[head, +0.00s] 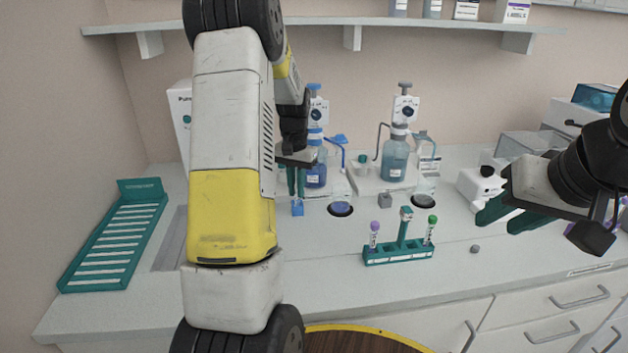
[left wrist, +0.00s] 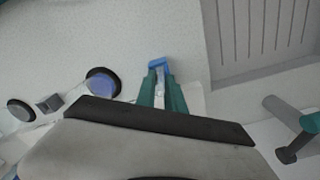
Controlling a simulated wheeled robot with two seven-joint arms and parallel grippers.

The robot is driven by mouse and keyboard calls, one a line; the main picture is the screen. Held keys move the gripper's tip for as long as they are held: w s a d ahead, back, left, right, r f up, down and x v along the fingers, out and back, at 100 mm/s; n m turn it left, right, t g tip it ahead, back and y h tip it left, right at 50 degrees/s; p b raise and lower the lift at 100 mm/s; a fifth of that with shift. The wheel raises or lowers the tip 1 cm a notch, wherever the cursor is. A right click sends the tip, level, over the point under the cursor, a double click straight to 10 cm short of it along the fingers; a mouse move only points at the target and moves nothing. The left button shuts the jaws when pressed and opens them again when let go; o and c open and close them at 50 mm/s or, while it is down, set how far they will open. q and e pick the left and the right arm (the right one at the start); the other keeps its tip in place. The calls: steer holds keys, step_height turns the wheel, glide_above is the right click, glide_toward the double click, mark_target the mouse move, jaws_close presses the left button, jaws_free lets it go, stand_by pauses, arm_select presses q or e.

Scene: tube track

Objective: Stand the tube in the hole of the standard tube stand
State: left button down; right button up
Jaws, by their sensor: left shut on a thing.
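My left gripper (head: 296,182) points down above the bench and is shut on a tube. The tube's blue end (head: 297,208) shows below the fingertips, and also in the left wrist view (left wrist: 158,63), where its pale body lies between the teal fingers (left wrist: 161,88). A teal tube stand (head: 398,256) is on the bench to the right of and nearer than my left gripper. It bears a purple-capped tube, a green-capped tube and a taller middle post. Its holes are too small to make out. My right gripper (head: 506,216) is at the right, open and empty.
Two round dark-rimmed discs (head: 340,209) lie behind the stand, with a small grey cube (head: 384,200) between them. Bottle dispensers (head: 395,158) stand at the back. A teal slotted rack (head: 115,240) is at the left. A small grey piece (head: 475,248) lies right of the stand.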

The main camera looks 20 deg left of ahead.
arm_select(q)
steer(key=c, duration=1.3)
jaws_free()
steer(key=shift+c, duration=0.2)
step_height(320, 180, up, 7)
steer(key=shift+f, duration=0.1)
steer(key=shift+r, duration=0.45)
